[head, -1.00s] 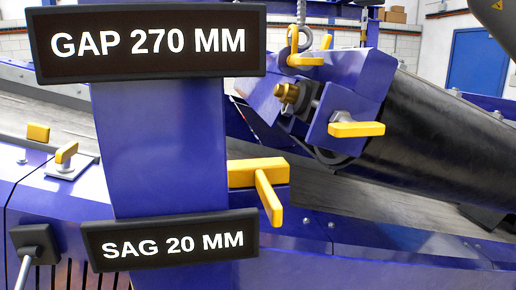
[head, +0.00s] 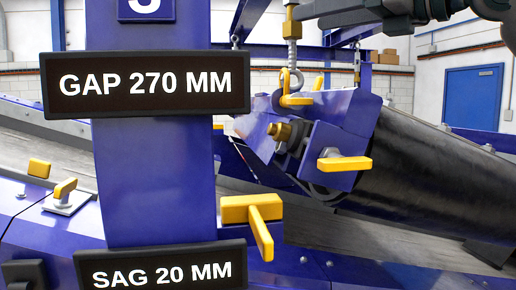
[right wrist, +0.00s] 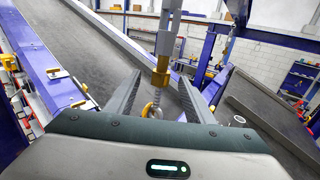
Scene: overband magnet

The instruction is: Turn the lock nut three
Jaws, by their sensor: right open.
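A threaded hanger rod (head: 292,52) comes down from the top of the head view to a grey eye and a yellow hook. In the right wrist view a brass nut (right wrist: 161,70) sits on this rod, below a grey block (right wrist: 165,42). I take it as the lock nut; no number shows on it. My right gripper (right wrist: 159,84) is open, its two fingers on either side of the rod, with gaps. In the head view the right gripper (head: 325,14) is beside the rod at the top edge, partly cut off. My left gripper is not in view.
A blue post carries a GAP 270 MM sign (head: 146,84) and a SAG 20 MM sign (head: 160,270). Yellow handles (head: 345,164) and a brass fitting (head: 280,131) are on the blue bracket below the rod. A black drum (head: 430,165) lies to the right.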

